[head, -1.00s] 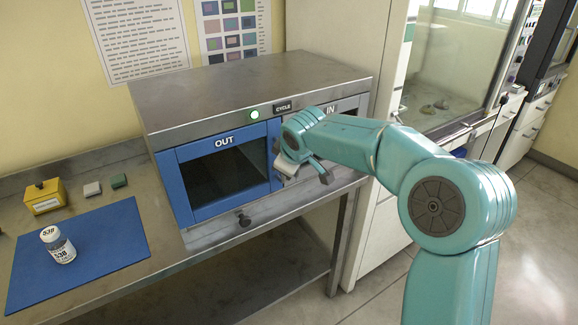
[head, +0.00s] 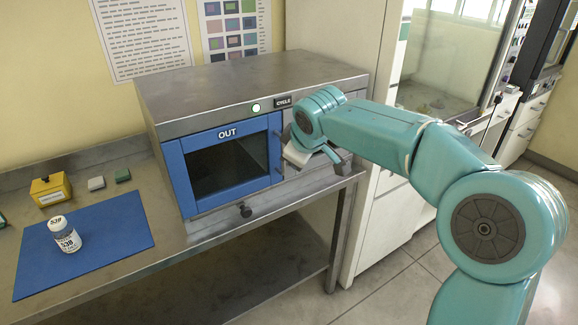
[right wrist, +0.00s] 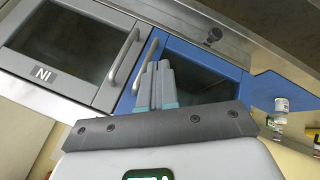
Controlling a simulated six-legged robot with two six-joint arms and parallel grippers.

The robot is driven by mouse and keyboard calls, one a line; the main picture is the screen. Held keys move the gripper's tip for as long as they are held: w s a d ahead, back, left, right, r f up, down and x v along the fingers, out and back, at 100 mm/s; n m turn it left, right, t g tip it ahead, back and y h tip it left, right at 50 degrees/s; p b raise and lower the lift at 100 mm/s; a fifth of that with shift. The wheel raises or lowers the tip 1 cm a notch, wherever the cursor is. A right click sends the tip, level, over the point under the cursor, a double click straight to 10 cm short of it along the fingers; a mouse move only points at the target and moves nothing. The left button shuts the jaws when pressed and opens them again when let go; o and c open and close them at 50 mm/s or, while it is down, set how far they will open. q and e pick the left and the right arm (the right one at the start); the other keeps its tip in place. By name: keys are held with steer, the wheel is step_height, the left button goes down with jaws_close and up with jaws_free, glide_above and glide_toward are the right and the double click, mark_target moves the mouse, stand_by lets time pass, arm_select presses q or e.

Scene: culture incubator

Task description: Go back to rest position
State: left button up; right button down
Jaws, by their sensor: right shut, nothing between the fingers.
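My right arm reaches in from the right in the head view, with its wrist in front of the incubator (head: 245,85). My right gripper (right wrist: 157,70) is shut and empty; its fingers are side by side in the right wrist view. In that view the fingertips overlap the blue OUT door (right wrist: 228,75), near its grey handle. Whether they touch the door cannot be told. The OUT door shows blue-framed with a dark window in the head view (head: 230,203). The grey IN door (right wrist: 45,72) is partly behind my arm in the head view. My left gripper is out of view.
Open floor lies right of the bench.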

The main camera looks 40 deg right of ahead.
steer(key=a+f+g+y, duration=0.1)
steer(key=a+f+y, duration=0.1)
steer(key=a+f, duration=0.45)
steer(key=s+a+f+m+g+y, duration=0.1)
steer(key=a+f, duration=0.2)
steer(key=f, duration=0.6)
steer(key=a+f+g+y, duration=0.1)
steer(key=a+f+y, duration=0.1)
steer(key=a+f, duration=0.45)
steer(key=s+a+f+m+g+y, duration=0.1)
steer(key=s+a+f+m, duration=0.2)
steer(key=s+f, duration=0.8)
steer(key=s+a+f+m+g, duration=0.2)
steer(key=s+a+f, duration=0.5)
steer(key=s+f, duration=0.3)
steer(key=shift+s+a+f+m+y, duration=0.3)
steer(key=shift+s+f+m+y, duration=0.1)
steer(key=shift+s, duration=0.55)
